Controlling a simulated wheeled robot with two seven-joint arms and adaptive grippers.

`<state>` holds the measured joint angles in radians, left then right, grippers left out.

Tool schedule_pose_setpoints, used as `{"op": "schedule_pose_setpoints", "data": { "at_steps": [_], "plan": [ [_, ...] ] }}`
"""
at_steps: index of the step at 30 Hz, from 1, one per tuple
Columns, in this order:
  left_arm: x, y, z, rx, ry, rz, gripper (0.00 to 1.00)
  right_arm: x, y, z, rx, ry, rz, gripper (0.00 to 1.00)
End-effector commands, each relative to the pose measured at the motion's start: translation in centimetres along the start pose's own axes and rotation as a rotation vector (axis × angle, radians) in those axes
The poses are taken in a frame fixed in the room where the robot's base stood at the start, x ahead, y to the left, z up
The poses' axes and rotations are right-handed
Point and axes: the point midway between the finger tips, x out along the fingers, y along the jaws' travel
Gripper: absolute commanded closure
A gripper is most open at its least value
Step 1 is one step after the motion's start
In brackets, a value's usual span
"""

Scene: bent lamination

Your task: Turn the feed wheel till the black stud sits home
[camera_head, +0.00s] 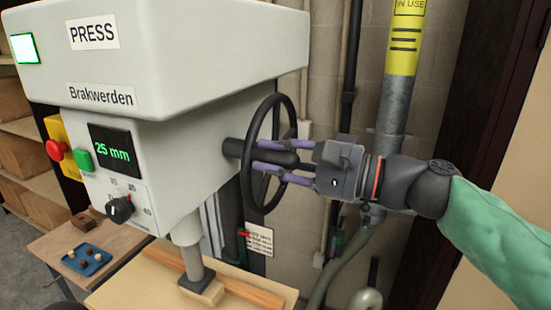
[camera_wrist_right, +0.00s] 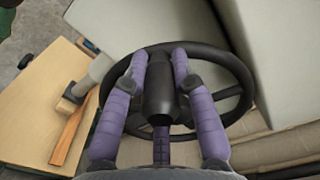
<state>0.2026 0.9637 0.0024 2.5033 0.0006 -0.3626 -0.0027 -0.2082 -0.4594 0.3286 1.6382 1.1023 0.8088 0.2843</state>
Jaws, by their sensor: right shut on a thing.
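The black feed wheel (camera_head: 247,180) stands on a dark shaft at the right side of the grey press. My right gripper (camera_head: 262,156) is shut on the wheel's dark handle (camera_head: 278,158), with a purple finger on each side. The wrist view shows the handle (camera_wrist_right: 160,95) between both fingers and the wheel rim (camera_wrist_right: 238,70) behind. A dark square foot, perhaps the black stud (camera_head: 196,279), is at the bottom of the press's grey ram (camera_head: 192,255). It is at a small pale wooden block (camera_head: 207,294); I cannot tell whether it is seated. My left gripper is out of view.
The press display (camera_head: 112,153) reads 25 mm. A black knob (camera_head: 119,209) and red and green buttons are on its front. Pipes (camera_head: 393,110) and a wall stand close behind my right arm.

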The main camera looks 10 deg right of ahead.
Motion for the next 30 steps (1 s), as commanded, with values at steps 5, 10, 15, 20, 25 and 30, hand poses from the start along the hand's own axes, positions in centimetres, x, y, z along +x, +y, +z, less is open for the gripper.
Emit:
{"op": "schedule_pose_setpoints", "data": {
  "at_steps": [5, 10, 15, 20, 25, 30],
  "plan": [
    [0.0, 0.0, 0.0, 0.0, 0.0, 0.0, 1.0, 0.1, 0.3, 0.2, 0.001, -0.008, 0.007, 0.7],
    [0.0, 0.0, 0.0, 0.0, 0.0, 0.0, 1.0, 0.1, 0.3, 0.1, 0.001, -0.006, 0.006, 0.5],
    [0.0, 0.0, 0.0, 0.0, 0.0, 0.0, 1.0, 0.1, 0.2, 0.1, 0.001, -0.003, 0.004, 0.5],
    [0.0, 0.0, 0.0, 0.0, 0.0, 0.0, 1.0, -0.5, 0.1, 0.0, 0.001, -0.001, 0.002, 0.5],
    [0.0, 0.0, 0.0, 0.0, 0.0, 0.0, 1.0, -2.9, 0.1, -0.1, 0.001, 0.003, 0.001, 0.5],
    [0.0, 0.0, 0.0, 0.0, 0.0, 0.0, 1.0, -6.0, 0.1, -0.1, 0.001, 0.004, 0.002, 0.5]
  ]
}}
